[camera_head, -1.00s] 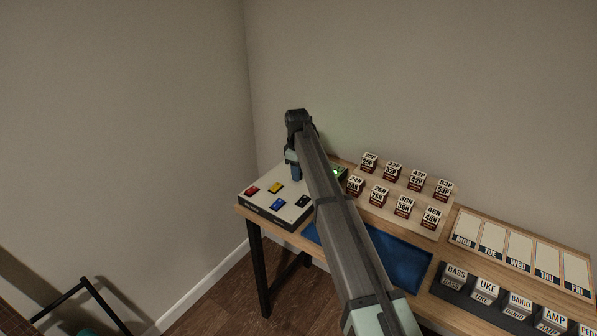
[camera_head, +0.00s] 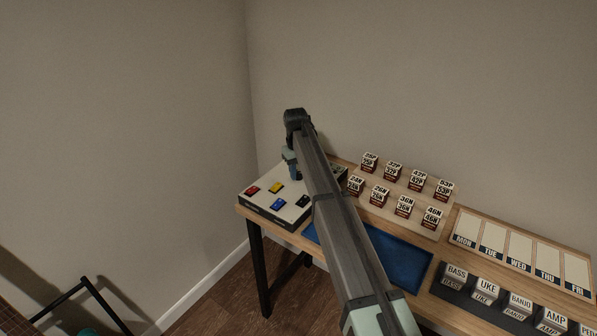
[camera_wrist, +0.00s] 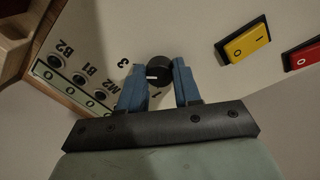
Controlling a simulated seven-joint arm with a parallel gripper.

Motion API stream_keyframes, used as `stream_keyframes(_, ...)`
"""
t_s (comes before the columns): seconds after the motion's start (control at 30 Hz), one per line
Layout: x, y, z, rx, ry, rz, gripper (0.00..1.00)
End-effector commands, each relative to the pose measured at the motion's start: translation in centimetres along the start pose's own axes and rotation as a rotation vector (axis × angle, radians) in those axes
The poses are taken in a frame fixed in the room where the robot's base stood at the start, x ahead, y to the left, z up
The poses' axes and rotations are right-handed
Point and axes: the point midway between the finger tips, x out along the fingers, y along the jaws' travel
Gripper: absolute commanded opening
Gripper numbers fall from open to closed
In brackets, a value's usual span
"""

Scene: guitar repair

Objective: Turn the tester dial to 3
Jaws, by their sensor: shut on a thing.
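The tester (camera_head: 262,205) is a pale box at the left end of the bench. Its dial (camera_wrist: 158,70) is a round black knob with a short white mark on its edge, seen in the wrist view. My gripper (camera_wrist: 160,84) has its two blue fingers on either side of the dial, shut on it. The mark faces the left finger's side. A printed 3 (camera_wrist: 123,62) shows left of the dial, and another mark is partly visible below it. Any label behind the left finger is hidden. In the head view my gripper (camera_head: 294,170) is over the tester and the dial is hidden.
Yellow (camera_wrist: 244,44) and red (camera_wrist: 302,57) rocker switches sit right of the dial. A socket strip (camera_wrist: 72,78) marked B1, B2 and M2 lies left. A blue mat (camera_head: 400,262) and a rack of labelled blocks (camera_head: 405,187) are on the bench.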

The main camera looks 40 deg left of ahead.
Motion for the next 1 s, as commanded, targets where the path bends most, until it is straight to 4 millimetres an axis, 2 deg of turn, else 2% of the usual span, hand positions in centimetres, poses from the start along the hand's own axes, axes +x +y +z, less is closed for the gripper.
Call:
stream_keyframes(0.67,-0.04,0.01,-0.03,0.061,-0.003,0.001,0.02)
stream_keyframes(0.7,-0.04,0.01,-0.03,0.061,-0.003,0.001,0.37)
stream_keyframes(0.93,-0.02,0.00,-0.02,0.061,-0.003,0.001,0.58)
stream_keyframes(1.0,-0.02,0.00,-0.02,0.061,-0.003,0.001,0.58)
